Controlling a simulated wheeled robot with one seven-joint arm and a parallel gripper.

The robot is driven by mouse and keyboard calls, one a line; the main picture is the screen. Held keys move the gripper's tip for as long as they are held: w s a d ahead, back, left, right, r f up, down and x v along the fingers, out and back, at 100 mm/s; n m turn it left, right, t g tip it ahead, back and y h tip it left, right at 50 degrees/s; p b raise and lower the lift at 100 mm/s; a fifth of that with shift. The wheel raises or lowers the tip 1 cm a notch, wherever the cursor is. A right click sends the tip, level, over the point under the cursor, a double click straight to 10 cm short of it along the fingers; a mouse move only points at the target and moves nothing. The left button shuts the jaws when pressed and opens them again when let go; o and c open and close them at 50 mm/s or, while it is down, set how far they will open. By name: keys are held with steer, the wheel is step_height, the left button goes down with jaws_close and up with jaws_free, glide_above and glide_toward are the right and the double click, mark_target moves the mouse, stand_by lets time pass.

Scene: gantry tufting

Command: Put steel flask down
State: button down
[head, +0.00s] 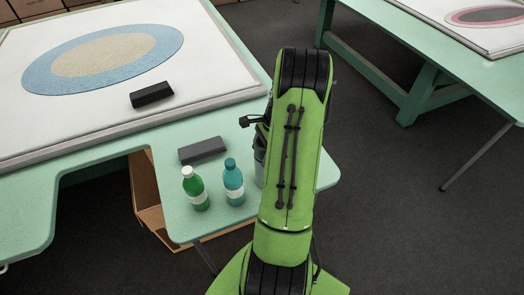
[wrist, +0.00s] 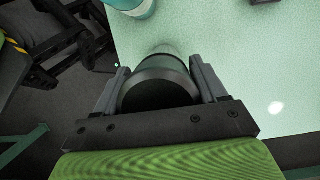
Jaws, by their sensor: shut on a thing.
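The steel flask (wrist: 160,88) shows in the wrist view as a dark rounded cylinder between the two fingers. My gripper (wrist: 158,72) is shut on it, one finger on each side. Pale green table top (wrist: 225,75) lies beyond and around the flask. I cannot tell whether its base touches the table.
On the table corner (head: 185,228) stand a green bottle (head: 195,190) and a teal bottle (head: 233,182), left of my arm. A dark grey block (head: 202,150) lies behind them. A black block (head: 152,95) lies on the framed white cloth (head: 60,120). The table's right edge is close to my arm.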

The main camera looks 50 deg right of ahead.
steer(key=shift+c, duration=0.3)
jaws_free()
